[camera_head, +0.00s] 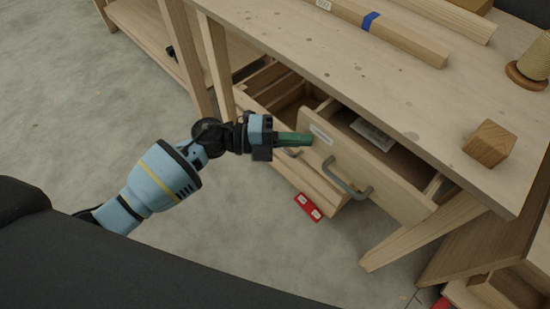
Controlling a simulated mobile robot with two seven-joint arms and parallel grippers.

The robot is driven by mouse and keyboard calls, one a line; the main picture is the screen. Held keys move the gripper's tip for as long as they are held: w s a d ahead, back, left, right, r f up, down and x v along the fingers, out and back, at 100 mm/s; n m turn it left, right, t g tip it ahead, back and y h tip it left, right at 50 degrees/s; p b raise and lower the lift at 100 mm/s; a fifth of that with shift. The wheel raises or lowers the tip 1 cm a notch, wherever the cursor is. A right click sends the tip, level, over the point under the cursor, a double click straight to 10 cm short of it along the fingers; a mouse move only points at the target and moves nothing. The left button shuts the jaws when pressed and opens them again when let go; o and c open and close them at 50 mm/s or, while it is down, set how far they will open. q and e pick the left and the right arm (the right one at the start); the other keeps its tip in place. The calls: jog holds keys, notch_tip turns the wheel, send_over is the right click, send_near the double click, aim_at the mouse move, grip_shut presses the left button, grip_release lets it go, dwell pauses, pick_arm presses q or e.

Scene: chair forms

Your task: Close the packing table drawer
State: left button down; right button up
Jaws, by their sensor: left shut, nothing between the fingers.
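The wooden packing table (330,70) fills the upper right. Under its top, a drawer (390,186) stands pulled out, with a grey bar handle (346,178) on its front and a pale label at its upper left. A white packet lies inside it. To its left is another open drawer space with dividers, its handle partly hidden by my gripper. My left gripper (308,139) is shut, its green fingers at the upper left end of the drawer front. I cannot tell whether they touch it. My right gripper is out of view.
A wooden block (488,144), a spool (535,62) and long wooden bars (390,36) lie on the tabletop. A red object (308,207) lies on the floor below the drawers. A table leg (420,232) slants down at the right. The grey floor at left is clear.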

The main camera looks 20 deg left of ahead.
aim_at(330, 113)
pick_arm(q)
jog(key=w+d+b, duration=0.1)
jog(key=w, duration=0.1)
jog(key=w+d+b, duration=0.1)
jog(key=w+d, duration=0.1)
jog(key=w, duration=0.1)
jog(key=w+d+b, duration=0.1)
jog(key=w+d, duration=0.1)
jog(key=w, duration=0.1)
jog(key=shift+w+f+b, duration=0.1)
jog(key=shift+w+b, duration=0.1)
jog(key=shift+b, duration=0.2)
jog(key=shift+w+d, duration=0.1)
jog(key=shift+w, duration=0.25)
jog(key=shift+r, duration=0.2)
jog(key=shift+w+r, duration=0.1)
